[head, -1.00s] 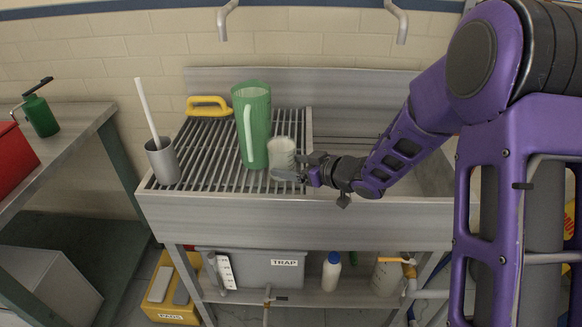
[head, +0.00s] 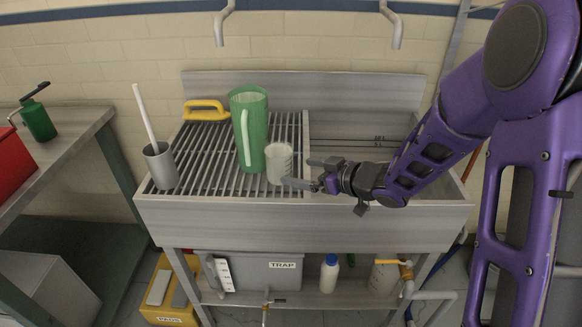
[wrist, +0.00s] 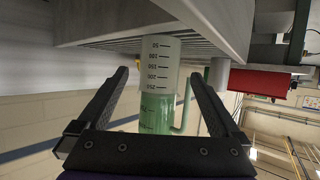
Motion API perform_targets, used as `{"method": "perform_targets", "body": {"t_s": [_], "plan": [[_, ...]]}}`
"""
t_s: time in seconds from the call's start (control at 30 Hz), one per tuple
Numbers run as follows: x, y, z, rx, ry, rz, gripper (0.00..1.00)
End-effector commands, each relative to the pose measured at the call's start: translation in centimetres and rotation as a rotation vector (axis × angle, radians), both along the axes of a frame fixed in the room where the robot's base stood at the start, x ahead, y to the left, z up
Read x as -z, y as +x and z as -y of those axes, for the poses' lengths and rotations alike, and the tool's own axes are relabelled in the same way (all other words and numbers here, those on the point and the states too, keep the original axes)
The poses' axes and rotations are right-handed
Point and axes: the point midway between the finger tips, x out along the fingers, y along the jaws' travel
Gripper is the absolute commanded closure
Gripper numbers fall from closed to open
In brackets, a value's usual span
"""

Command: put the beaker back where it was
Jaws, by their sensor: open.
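The beaker (head: 279,163) is a clear, whitish measuring beaker with a printed scale. It stands upright on the slatted drain rack (head: 212,160) of the sink, just right of a green pitcher (head: 249,130). My gripper (head: 304,172) is open, to the right of the beaker and low over the sink's front part. In the wrist view the beaker (wrist: 160,75) appears ahead, between the two spread fingers (wrist: 158,105), with the green pitcher behind it. The fingers look clear of the beaker's sides.
A grey cup (head: 161,166) with a white rod stands at the rack's left end. A yellow-handled tool (head: 207,109) lies at the rack's back. The sink basin (head: 350,150) right of the rack looks clear. A side table (head: 85,132) stands at left.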

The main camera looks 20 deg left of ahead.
Motion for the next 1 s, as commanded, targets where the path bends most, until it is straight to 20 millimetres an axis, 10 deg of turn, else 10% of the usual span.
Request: {"method": "perform_targets", "body": {"t_s": [0.37, 1.0], "plan": [[-2.5, -2.5, 5.1, 0.001, 0.001, 0.001, 0.0], [-3.2, -2.0, 5.5, -0.004, -0.02, 0.039, 0.0]]}}
